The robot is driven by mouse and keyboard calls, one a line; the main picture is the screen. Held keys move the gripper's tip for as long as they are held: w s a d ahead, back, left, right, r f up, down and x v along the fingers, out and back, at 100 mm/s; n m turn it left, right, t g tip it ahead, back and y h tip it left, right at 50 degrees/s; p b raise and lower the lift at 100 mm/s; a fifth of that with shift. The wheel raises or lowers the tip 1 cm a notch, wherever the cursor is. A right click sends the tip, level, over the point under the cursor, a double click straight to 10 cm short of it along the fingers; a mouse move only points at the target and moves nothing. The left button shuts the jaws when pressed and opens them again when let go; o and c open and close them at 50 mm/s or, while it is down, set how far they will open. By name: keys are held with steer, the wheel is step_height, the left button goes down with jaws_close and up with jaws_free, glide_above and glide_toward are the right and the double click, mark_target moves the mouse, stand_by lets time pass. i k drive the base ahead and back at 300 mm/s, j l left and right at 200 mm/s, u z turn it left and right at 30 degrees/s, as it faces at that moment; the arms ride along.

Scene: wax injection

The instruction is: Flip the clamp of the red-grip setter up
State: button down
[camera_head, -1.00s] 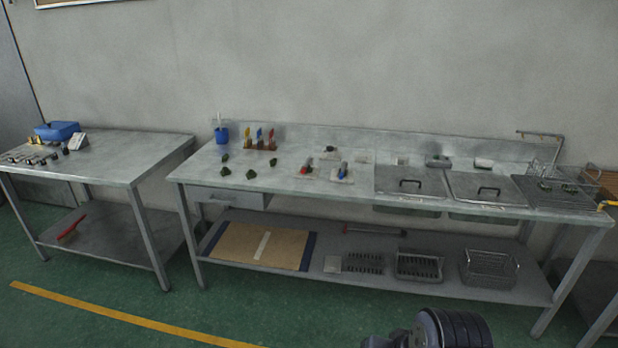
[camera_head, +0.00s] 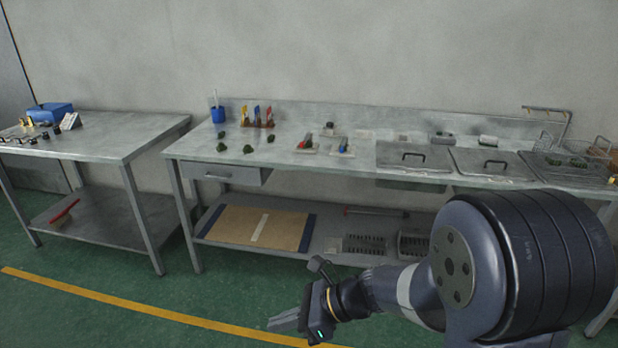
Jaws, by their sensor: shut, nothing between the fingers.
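The red-grip setter (camera_head: 304,144) sits on a small pale base on the main steel workbench (camera_head: 240,170), near the middle of its top. It is small in the view, and I cannot tell how its clamp stands. A similar setter with a blue grip (camera_head: 343,147) sits just to its right. My gripper (camera_head: 280,322) is low in front of the bench, over the green floor, pointing left. It is shut and empty, well apart from both setters.
Several dark green pieces (camera_head: 248,149) lie left of the setters. A blue cup (camera_head: 218,115) and a rack of coloured tools (camera_head: 257,122) stand behind. Lidded basins (camera_head: 414,157) are at the right. A second table (camera_head: 100,140) stands left, with floor between.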

mark_target(306, 139)
steer(key=i+z, duration=0.2)
steer(key=i, duration=2.8)
